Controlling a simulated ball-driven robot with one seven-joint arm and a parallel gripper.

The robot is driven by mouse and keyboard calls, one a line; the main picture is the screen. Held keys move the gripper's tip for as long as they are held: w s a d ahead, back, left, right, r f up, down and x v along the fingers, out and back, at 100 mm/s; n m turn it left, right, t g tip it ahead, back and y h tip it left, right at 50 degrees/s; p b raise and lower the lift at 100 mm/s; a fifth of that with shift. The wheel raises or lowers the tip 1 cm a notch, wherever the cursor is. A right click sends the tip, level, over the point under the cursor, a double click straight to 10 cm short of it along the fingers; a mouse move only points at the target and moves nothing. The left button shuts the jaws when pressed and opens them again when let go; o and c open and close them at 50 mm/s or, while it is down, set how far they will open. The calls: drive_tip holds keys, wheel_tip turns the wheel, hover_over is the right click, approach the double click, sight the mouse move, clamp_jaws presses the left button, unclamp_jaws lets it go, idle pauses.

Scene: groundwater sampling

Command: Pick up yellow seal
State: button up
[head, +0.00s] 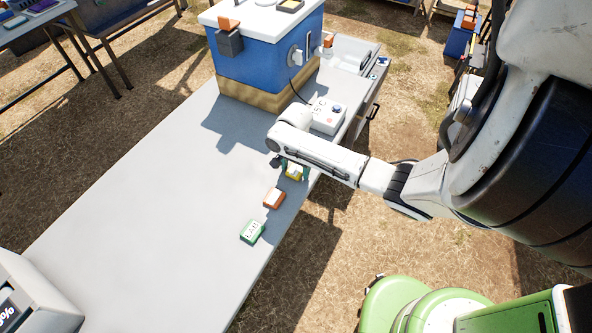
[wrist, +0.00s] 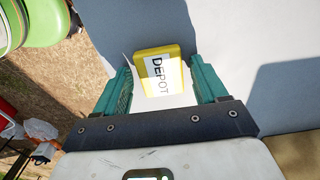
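The yellow seal (head: 294,173) is a small yellow block on the grey table near its right edge. In the wrist view the yellow seal (wrist: 159,68) shows a white label reading "DEPOT" and lies between the tips of my gripper's teal fingers. My gripper (head: 294,168) is low over it, and the wrist view shows my gripper (wrist: 163,82) open, with a finger on each side of the seal. A gap shows on both sides. Whether the fingers touch the table cannot be told.
An orange block (head: 273,198) and a green block (head: 252,232) with white labels lie nearer on the table (head: 150,230). A white control box (head: 328,117) and a blue box (head: 262,60) stand beyond my gripper. The left of the table is mostly clear.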

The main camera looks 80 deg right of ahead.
drive_tip(key=c, duration=0.9)
drive_tip(key=shift+r, duration=0.2)
